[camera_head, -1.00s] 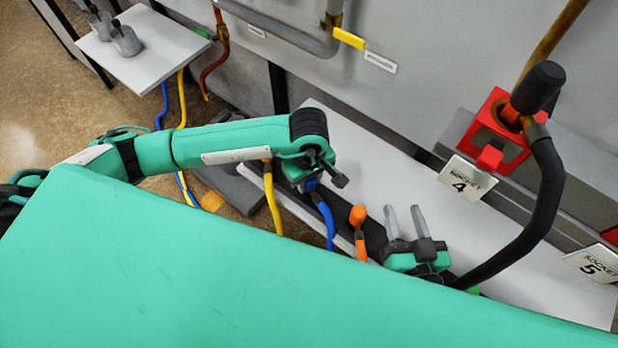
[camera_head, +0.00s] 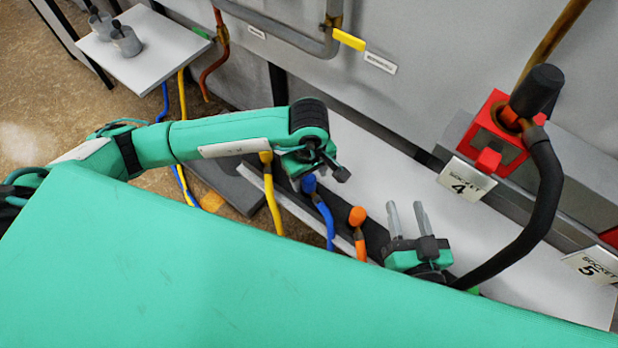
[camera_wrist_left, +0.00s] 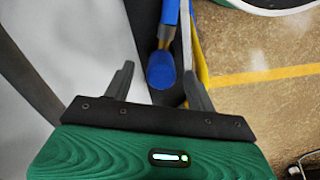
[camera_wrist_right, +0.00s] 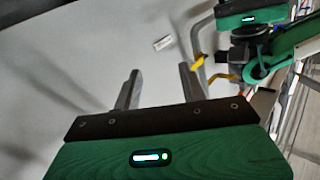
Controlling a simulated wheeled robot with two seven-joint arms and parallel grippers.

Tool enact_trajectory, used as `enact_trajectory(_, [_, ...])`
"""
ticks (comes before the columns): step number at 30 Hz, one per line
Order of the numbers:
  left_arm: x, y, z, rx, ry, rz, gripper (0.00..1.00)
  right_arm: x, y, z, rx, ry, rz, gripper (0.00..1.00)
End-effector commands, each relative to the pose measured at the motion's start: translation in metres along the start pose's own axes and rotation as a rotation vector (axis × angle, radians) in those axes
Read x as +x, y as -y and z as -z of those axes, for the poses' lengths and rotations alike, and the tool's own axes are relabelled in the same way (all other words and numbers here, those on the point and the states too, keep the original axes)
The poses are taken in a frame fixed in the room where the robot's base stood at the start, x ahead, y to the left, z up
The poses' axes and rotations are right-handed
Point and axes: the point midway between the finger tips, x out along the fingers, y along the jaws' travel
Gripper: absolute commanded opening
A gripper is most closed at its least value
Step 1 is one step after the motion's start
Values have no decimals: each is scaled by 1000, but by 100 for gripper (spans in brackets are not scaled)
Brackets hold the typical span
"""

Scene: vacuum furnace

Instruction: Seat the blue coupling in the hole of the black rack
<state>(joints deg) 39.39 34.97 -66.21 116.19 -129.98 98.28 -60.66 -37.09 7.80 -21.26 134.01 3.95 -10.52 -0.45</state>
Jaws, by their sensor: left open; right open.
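The blue coupling (camera_head: 309,184) stands at the black rack (camera_head: 340,208), with its blue hose hanging down in front. How deep it sits in a hole cannot be told. My left gripper (camera_head: 325,165) is open, just above and to the right of the coupling in the head view. In the left wrist view the blue coupling (camera_wrist_left: 161,71) shows between the spread fingers, apart from both. My right gripper (camera_head: 406,207) is open and empty, over the light bench to the right of the rack.
A yellow coupling (camera_head: 265,157) and an orange coupling (camera_head: 357,215) stand on either side of the blue one. A red socket block (camera_head: 492,130) with a black hose (camera_head: 548,195) is at the right, by the socket 4 sign (camera_head: 467,178). The light bench (camera_head: 385,165) behind the rack is clear.

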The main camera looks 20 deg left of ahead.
Motion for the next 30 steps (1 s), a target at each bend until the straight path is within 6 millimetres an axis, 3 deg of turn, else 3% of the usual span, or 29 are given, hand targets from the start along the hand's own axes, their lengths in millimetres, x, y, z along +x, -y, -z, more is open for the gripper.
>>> enact_trajectory(1, [-17,-1,0,2,-2,-5,57,-4,3,-7,8,52,2,42])
enact_trajectory(7, [-65,0,0,2,-2,-3,57,-19,10,-42,29,238,8,42])
enact_trajectory(13, [-98,0,0,0,-1,-2,57,-20,1,-42,13,303,-10,42])
enact_trajectory(19, [-110,0,0,1,0,1,57,-21,-3,-44,8,333,-18,42])
enact_trajectory(30, [-111,0,0,0,1,2,57,-21,-3,-44,7,336,-18,42])
